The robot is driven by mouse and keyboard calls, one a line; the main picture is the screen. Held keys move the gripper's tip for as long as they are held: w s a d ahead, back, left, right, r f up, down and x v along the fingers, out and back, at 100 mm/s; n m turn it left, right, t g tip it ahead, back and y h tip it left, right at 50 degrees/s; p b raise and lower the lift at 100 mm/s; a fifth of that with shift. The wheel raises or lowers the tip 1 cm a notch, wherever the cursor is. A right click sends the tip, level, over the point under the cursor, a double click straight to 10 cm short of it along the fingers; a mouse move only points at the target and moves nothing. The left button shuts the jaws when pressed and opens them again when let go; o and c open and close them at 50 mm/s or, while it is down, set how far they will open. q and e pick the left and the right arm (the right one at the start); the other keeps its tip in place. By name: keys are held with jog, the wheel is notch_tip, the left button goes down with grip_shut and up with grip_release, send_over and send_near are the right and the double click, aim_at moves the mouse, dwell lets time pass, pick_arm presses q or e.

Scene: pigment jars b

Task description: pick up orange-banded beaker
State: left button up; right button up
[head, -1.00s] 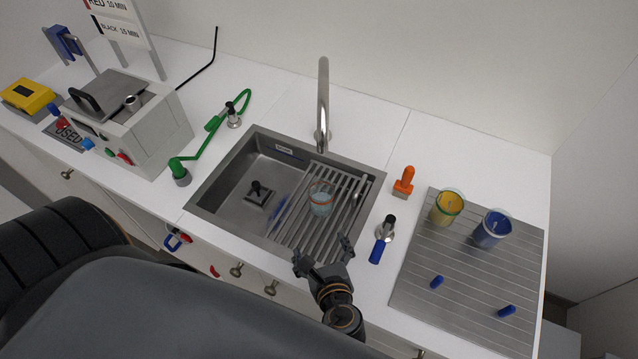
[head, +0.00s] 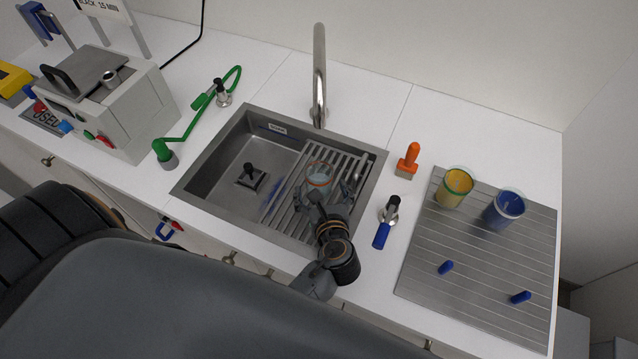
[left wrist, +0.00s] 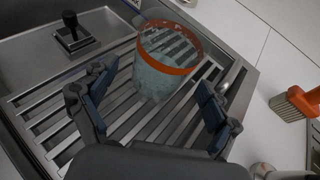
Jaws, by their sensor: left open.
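The orange-banded beaker (head: 319,177) is a clear beaker with an orange rim band and pale bluish contents. It stands on the slatted rack over the right part of the sink. In the left wrist view the beaker (left wrist: 166,62) is just ahead, between and beyond my fingertips. My left gripper (head: 328,197) is open and empty over the rack, on the near side of the beaker. In the left wrist view its two fingers (left wrist: 155,95) are spread wide, apart from the beaker. My right gripper is not in view.
The sink (head: 222,150) has raised walls and holds a black-handled plug (head: 250,177). The tall faucet (head: 319,75) rises behind the beaker. A ribbed board (head: 430,275) bears yellow and blue beakers.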

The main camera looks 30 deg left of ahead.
aim_at(317, 175)
pick_arm(q)
jog(key=b+x, duration=0.1)
jog(key=x, duration=0.1)
jog(key=shift+w+a+f, duration=0.2)
jog(key=shift+f, duration=0.1)
jog(key=shift+w+a+f+b, duration=0.1)
jog(key=shift+w+a+b, duration=0.2)
jog(key=shift+w, duration=0.05)
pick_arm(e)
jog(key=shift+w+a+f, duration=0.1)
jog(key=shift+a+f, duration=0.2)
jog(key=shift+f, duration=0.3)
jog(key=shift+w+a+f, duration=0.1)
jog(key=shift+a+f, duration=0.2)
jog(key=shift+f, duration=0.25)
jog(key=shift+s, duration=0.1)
pick_arm(q)
jog(key=shift+s+d, duration=0.1)
jog(key=c, duration=1.4)
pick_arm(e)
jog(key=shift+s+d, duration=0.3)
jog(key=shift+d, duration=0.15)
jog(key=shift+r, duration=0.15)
